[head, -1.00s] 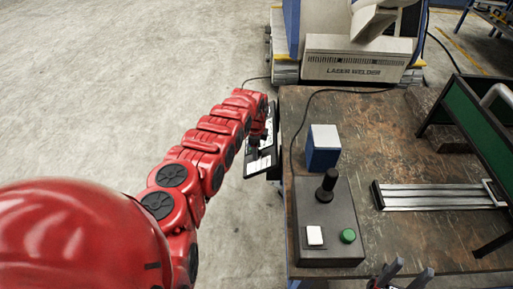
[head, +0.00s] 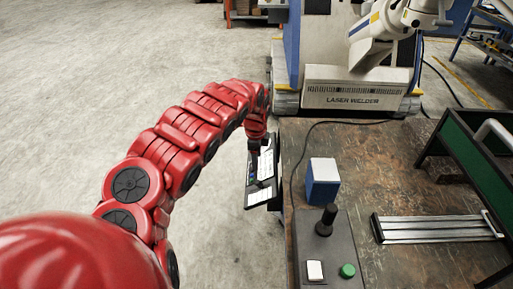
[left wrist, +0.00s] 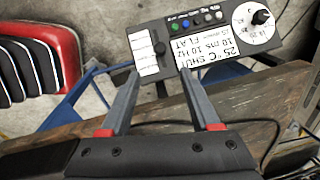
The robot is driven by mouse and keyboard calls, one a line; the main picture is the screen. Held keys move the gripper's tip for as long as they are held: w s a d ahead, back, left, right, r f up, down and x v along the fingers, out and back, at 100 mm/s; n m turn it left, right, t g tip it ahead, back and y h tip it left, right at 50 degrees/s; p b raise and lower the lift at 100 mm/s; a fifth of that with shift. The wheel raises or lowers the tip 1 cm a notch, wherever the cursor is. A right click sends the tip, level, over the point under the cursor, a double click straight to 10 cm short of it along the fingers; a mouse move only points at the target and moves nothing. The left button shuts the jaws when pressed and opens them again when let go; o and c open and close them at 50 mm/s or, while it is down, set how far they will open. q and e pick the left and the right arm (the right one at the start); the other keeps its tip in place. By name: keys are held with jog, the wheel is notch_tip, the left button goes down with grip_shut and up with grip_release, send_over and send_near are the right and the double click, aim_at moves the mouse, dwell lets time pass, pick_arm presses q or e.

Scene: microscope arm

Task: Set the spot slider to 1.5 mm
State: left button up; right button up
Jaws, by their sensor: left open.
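The control panel (head: 264,178) is a dark tilted unit at the table's left edge in the head view. In the left wrist view it (left wrist: 190,38) shows upside down, with a white slider scale (left wrist: 146,42), a dark slider knob (left wrist: 160,47), coloured buttons, a label display (left wrist: 212,55) and a round white dial (left wrist: 256,22). The slider's setting is too small to read. My left gripper (head: 255,146) is over the panel's far part in the head view. In the left wrist view the left gripper (left wrist: 158,75) is open and empty, its fingertips either side of the slider's near end; contact cannot be told. My right gripper is out of view.
On the worn table (head: 385,175) stand a blue-white block (head: 323,182), a joystick box (head: 325,245), a metal rail (head: 435,228) and a green-panelled frame (head: 475,150). The laser welder (head: 355,90) is behind. A cable crosses the table. Floor at left is clear.

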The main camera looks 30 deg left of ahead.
pick_arm(q)
jog(key=shift+s+r, duration=0.15)
jog(key=shift+r, duration=1.3)
jog(key=shift+d, duration=0.1)
